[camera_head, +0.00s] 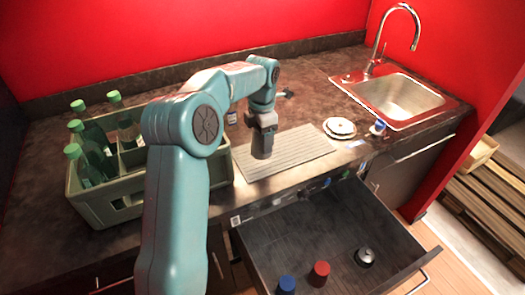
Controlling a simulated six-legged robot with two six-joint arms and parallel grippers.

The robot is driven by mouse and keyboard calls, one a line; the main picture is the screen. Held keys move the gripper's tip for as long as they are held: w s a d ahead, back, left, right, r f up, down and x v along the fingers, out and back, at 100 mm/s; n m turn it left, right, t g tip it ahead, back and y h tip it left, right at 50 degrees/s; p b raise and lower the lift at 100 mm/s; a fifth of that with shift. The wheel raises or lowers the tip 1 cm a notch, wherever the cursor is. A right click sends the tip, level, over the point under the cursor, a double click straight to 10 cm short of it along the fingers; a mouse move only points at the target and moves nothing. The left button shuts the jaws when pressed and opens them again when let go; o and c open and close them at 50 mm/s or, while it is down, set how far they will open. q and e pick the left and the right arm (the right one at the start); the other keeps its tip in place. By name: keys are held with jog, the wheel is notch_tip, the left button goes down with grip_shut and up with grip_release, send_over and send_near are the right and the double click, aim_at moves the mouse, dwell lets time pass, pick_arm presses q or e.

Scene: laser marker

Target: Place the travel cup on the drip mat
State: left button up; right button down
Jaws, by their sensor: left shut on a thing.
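The drip mat (300,150) is a ribbed grey-beige sheet lying flat on the dark counter, right of the crate. My left gripper (263,136) points down over the mat's left part. It is shut on a dark grey thing that looks like the travel cup (262,151). The cup is upright and mostly covered by the gripper. Its base is over or on the mat; I cannot tell whether it touches. My right gripper is not in view.
A grey crate (100,212) with several green-capped bottles stands left. A white round dish (339,128) lies right of the mat, with a sink (400,97) beyond. An open drawer (330,225) below the counter holds blue- and red-topped items.

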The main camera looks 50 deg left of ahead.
pick_arm(q)
notch_tip(320, 180, down, 4)
jog(key=shift+f, duration=0.45)
jog(key=shift+w+f, duration=0.15)
jog(key=o, duration=0.8)
jog(key=shift+f, duration=0.1)
jog(key=o, duration=0.4)
jog(key=shift+c, duration=0.2)
